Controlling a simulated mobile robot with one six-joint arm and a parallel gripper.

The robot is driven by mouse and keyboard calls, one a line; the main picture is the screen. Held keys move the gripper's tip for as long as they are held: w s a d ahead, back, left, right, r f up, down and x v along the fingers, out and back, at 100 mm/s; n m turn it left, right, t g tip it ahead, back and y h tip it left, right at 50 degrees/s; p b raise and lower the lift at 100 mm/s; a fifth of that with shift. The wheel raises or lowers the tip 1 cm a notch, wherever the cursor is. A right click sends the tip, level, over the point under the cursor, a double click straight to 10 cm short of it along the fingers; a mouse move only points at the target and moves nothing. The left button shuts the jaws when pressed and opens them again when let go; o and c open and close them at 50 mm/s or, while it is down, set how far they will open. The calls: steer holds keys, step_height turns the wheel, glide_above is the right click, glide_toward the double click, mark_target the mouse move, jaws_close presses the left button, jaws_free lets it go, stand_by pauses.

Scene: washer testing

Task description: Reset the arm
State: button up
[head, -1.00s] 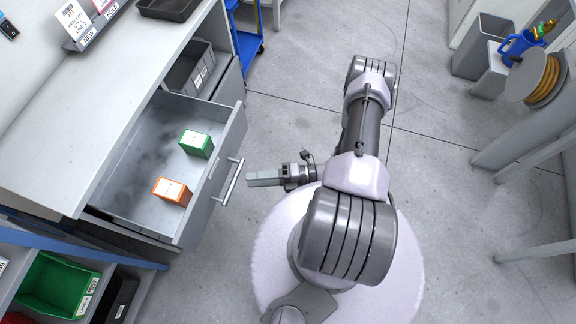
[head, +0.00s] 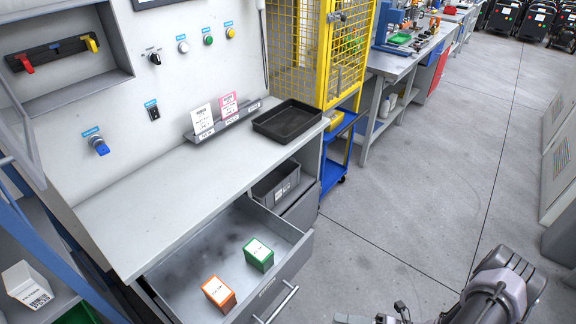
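My arm (head: 495,290) shows at the bottom right of the head view, with its upper parts cut off by the lower edge. The wrist end (head: 400,312) shows at the bottom edge, to the right of the open drawer's handle. The fingertips are not clearly visible, so I cannot tell the gripper's opening. The open drawer (head: 190,278) below the bench holds a green box (head: 258,255) and an orange box (head: 218,293), both standing apart from my arm.
A black tray (head: 288,121) and card holder (head: 222,120) stand on the bench (head: 150,190). A yellow cage (head: 300,50) and blue cart (head: 338,150) stand beyond. The floor (head: 420,170) on the right is clear.

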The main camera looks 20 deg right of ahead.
steer(key=w+a+r+n+g+h, duration=0.1)
steer(key=w+r+n+g+h, duration=0.3)
steer(key=r+n, duration=0.55)
steer(key=w+r+n+g+h, duration=0.25)
steer(key=r+n+g, duration=0.45)
steer(key=r, duration=0.4)
steer(key=s+a+r+n+t+h, duration=0.3)
steer(key=a+r+n, duration=0.3)
steer(key=r+n, duration=0.4)
steer(key=s+a+r+n+t+h, duration=0.3)
steer(key=a+r+n+t, duration=0.1)
steer(key=a+r+n, duration=0.3)
step_height(320, 180, up, 3)
steer(key=n, duration=0.3)
steer(key=shift+s+f+n+t, duration=0.15)
steer(key=shift+s+n+t, duration=0.1)
steer(key=shift+n+t, duration=0.15)
